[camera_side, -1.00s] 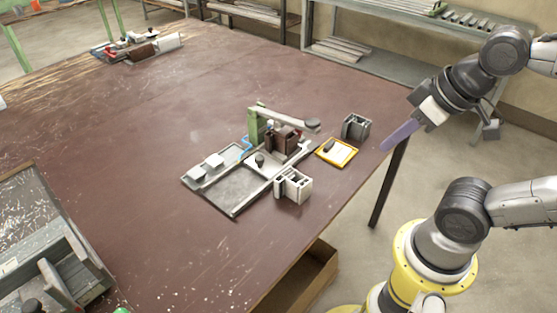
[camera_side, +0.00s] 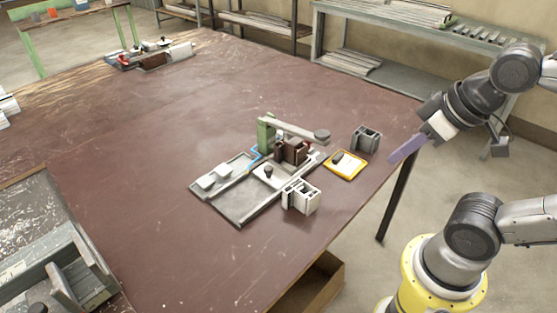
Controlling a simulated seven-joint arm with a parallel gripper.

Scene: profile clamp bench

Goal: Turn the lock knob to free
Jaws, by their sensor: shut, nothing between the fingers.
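The clamp fixture (camera_side: 240,207) is a grey plate on the brown bench, with a green post (camera_side: 265,135), a light swing arm (camera_side: 292,128) and a brown block (camera_side: 293,152). A dark knob (camera_side: 268,171) stands on a light slide in the fixture's middle. A dark round knob (camera_side: 322,135) caps the right end of the swing arm. I cannot tell which one is the lock knob or how it is turned. My gripper (camera_side: 393,160), with purple fingers, is shut and empty, to the right of the fixture near the bench's right edge, apart from everything.
A grey profile piece (camera_side: 301,197) is at the fixture's front right. A grey block (camera_side: 367,139) and a yellow-framed pad (camera_side: 345,165) lie between the fixture and my gripper. A grey tray (camera_side: 35,250) is at the lower left. The bench (camera_side: 140,180) left of the fixture is clear.

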